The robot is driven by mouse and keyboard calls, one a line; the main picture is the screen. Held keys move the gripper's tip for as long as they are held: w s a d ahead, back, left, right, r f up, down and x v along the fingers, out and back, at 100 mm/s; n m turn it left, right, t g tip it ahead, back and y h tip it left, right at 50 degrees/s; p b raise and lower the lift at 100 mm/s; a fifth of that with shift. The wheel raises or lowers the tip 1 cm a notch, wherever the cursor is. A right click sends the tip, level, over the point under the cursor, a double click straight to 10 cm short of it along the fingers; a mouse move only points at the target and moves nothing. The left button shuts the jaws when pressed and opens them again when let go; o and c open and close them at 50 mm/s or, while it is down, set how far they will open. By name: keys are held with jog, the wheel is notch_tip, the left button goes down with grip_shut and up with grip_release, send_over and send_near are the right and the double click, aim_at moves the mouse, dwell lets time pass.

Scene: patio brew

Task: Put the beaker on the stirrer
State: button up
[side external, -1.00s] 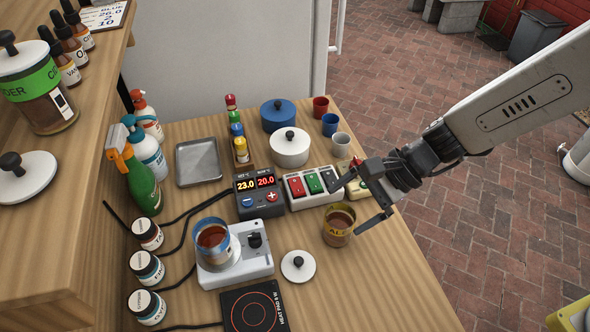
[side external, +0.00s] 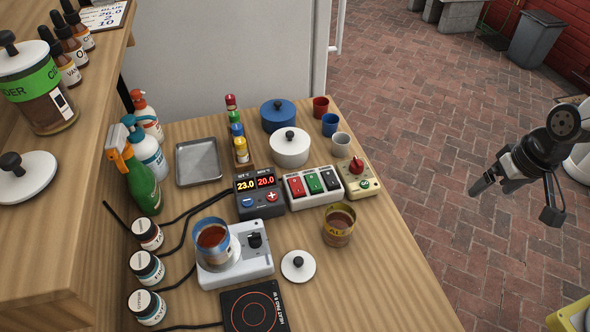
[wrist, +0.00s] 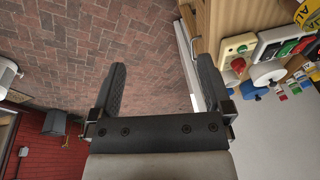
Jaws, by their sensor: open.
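A beaker with brown liquid and a blue band (side external: 212,238) stands upright on the white stirrer (side external: 262,268) in the side view. A second beaker with brown liquid and a yellow label (side external: 338,226) stands on the table to the right of the stirrer. My gripper (side external: 512,198) is open and empty, out past the table's right edge and apart from both beakers. Its two open fingers also show in the wrist view (wrist: 164,92), with only brick paving between them.
A heat pad (side external: 252,312) lies in front of the stirrer and a white lid (side external: 298,266) to its right. A temperature controller (side external: 258,194), a switch box (side external: 314,188) and a box with a red knob (side external: 358,178) stand behind. The table's front right is clear.

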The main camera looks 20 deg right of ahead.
jog(key=shift+s+d+r+n+h, duration=0.15)
jog(key=shift+d+n, duration=0.1)
jog(key=shift+d, duration=0.25)
jog(key=shift+s+d+n+h, duration=0.1)
jog(key=shift+d+n+h, duration=0.15)
jog(key=shift+d, duration=0.2)
jog(key=shift+s+d+r+n+h, duration=0.15)
jog(key=shift+d+n, duration=0.15)
jog(key=shift+d, duration=0.2)
jog(key=shift+f, duration=0.1)
